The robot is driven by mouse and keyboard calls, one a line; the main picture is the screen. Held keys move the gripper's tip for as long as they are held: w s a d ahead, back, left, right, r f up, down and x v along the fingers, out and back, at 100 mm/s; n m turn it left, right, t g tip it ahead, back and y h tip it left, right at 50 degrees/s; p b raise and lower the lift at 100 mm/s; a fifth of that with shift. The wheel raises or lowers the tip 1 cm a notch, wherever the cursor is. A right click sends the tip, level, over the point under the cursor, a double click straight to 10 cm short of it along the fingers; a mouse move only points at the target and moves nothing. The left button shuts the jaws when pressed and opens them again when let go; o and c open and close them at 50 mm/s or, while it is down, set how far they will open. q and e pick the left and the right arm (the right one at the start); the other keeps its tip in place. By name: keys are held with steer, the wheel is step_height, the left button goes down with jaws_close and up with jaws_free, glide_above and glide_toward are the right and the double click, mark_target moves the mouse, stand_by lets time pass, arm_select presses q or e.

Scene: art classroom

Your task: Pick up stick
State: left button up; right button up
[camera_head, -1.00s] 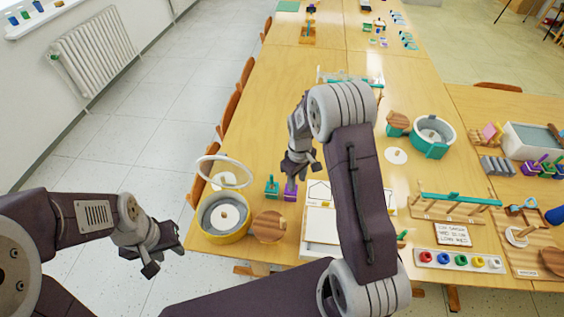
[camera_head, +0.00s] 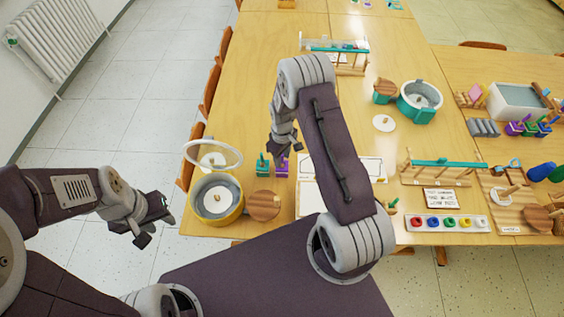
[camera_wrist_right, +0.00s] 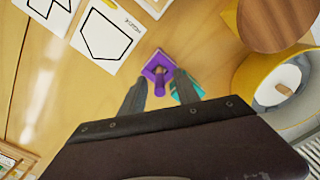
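A purple square piece with an upright rod (camera_wrist_right: 160,80) lies on the table in the right wrist view; it shows partly below my right gripper in the head view (camera_head: 281,170). A teal piece (camera_head: 262,166) stands just left of it, partly hidden behind a finger in the wrist view (camera_wrist_right: 190,88). I cannot tell for sure which thing is the stick. My right gripper (camera_head: 285,147) is above these pieces, its fingers (camera_wrist_right: 159,82) apart with the purple rod showing between them, nothing held. My left gripper (camera_head: 155,222) is open and empty over the floor, left of the table.
A yellow round tub (camera_head: 218,216) with a raised ring lid and a wooden disc (camera_head: 263,205) sit near the table's left front. White shape cards (camera_wrist_right: 108,36) lie beside the purple piece. A tray of coloured pots (camera_head: 447,223) and wooden racks stand to the right.

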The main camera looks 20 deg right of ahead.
steer(key=shift+f, duration=0.55)
jaws_close()
